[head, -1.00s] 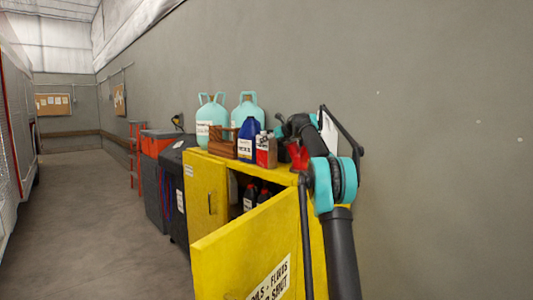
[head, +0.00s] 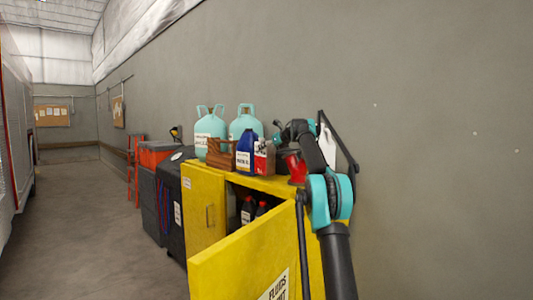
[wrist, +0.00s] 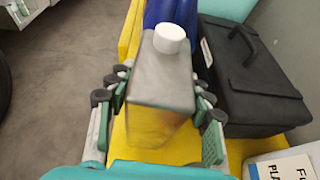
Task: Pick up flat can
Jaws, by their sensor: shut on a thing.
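The flat can (wrist: 158,82) is a grey metal box shape with a round white cap, seen from above in the wrist view. The fingers of my gripper (wrist: 160,92) are shut on its two sides. In the head view the can (head: 264,157) shows a red and white side, beside a dark blue bottle (head: 246,152) on top of the yellow cabinet (head: 203,205). The arm comes in from the right and hides most of my gripper there. I cannot tell whether the can's base touches the cabinet top.
Two turquoise gas cylinders (head: 211,125) and a brown wooden holder (head: 219,153) stand left and behind. A red object (head: 296,168) is right of the can. A black case (wrist: 250,80) lies close by. The open yellow door (head: 255,260) juts out in front.

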